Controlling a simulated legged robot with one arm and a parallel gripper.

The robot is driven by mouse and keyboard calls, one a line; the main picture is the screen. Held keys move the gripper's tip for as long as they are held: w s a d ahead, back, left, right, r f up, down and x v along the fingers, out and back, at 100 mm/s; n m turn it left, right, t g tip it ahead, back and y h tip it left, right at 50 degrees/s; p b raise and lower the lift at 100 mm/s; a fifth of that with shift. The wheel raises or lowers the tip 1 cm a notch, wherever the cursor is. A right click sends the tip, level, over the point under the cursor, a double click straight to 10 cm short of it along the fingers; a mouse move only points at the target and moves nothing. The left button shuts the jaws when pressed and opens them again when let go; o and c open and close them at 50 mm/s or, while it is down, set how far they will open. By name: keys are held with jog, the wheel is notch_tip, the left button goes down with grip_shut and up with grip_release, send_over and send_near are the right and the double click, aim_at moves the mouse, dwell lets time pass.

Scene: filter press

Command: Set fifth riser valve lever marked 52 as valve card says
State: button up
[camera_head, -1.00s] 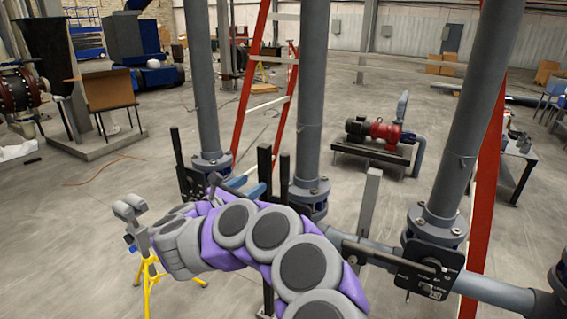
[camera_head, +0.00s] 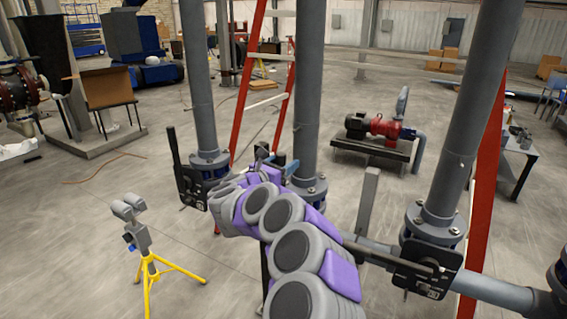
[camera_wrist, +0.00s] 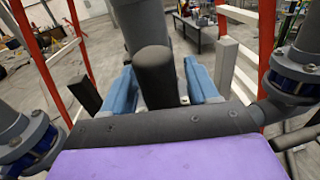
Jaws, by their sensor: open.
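In the wrist view, a black lever grip (camera_wrist: 155,75) stands between the blue fingers of my open gripper (camera_wrist: 158,82). Small gaps seem to show on both sides; contact cannot be told. In the head view, my gripper (camera_head: 281,168) is at the middle riser (camera_head: 308,95), and my arm hides most of that valve and lever. The left riser valve has an upright black lever (camera_head: 174,150). The right riser valve (camera_head: 432,262) has a dark lever (camera_head: 378,252) lying near level. No number 52 is readable, and I see no valve card.
A yellow tripod (camera_head: 150,275) with a grey head stands at the lower left. A red ladder (camera_head: 243,85) stands behind the risers. A grey post (camera_head: 368,200) rises right of my arm. A red pump (camera_head: 382,128) sits farther back. Open floor lies on the left.

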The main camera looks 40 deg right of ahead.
jog(key=shift+d+f, duration=0.1)
jog(key=shift+d, duration=0.6)
jog(key=shift+a, duration=0.55)
jog(key=shift+c, duration=0.3)
jog(key=shift+a, duration=0.2)
jog(key=shift+c, duration=0.9)
jog(key=shift+a+r, duration=0.1)
jog(key=shift+r, duration=0.1)
jog(key=shift+c, duration=1.4)
grip_shut()
